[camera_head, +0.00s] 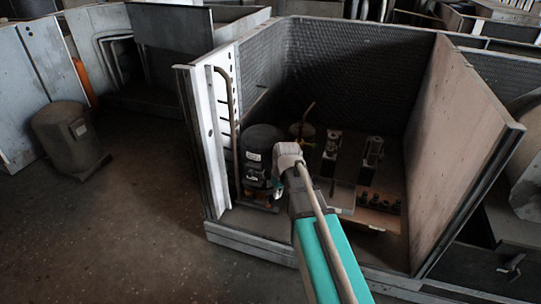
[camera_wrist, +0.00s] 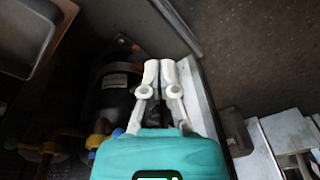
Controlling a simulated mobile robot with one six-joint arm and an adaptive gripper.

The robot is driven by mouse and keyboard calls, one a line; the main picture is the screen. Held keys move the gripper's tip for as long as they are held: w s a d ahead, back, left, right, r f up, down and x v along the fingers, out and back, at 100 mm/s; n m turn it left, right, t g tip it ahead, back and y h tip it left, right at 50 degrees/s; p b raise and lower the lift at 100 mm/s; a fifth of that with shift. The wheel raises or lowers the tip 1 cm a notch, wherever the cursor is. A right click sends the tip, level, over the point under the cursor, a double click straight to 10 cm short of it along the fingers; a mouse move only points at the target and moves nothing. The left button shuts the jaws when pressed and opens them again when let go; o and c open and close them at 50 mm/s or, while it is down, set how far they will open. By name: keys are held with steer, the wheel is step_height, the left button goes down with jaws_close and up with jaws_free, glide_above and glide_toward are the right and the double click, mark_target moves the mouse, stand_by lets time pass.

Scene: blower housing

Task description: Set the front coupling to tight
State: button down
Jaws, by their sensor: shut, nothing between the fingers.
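My gripper (camera_wrist: 168,68) shows in the wrist view with its two pale fingers side by side, shut and empty. Below it to the left is a dark cylindrical compressor (camera_wrist: 114,82) with a white label; the fingers appear apart from it. Small yellow (camera_wrist: 97,141) and blue fittings sit by its near end, partly hidden by the teal gripper body. In the head view the black compressor (camera_head: 262,139) stands at the housing's left front, with orange parts low at its base. My arm reaches in beside it and hides part of it. I cannot tell which fitting is the front coupling or its setting.
The open-fronted housing has a white left post (camera_head: 212,140), a mesh back wall and a brown right panel (camera_head: 462,150). Inside right stand two upright fittings and a row of dark knobs (camera_head: 378,200). A brown canister (camera_head: 70,140) stands on open floor at left.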

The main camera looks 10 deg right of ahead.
steer(key=w+r+n+p, duration=0.2)
steer(key=w+r+p, duration=0.2)
steer(key=w, duration=0.4)
steer(key=w+r+n+t+y+p, duration=0.1)
steer(key=w+r+n+p, duration=0.2)
steer(key=w+r, duration=0.3)
steer(key=shift+w+a+y+p, duration=0.2)
steer(key=shift+w+y+p, duration=0.1)
steer(key=shift+w+p, duration=0.55)
steer(key=shift+w, duration=0.15)
steer(key=b+x, duration=1)
steer(key=shift+s+d+r+p, duration=0.25)
steer(key=shift+s+d, duration=0.35)
steer(key=shift+d, duration=0.15)
steer(key=shift+s+d+r+p, duration=0.25)
steer(key=shift+s+d, duration=0.35)
steer(key=shift+d, duration=0.15)
steer(key=shift+a+n, duration=0.15)
steer(key=shift+n, duration=0.15)
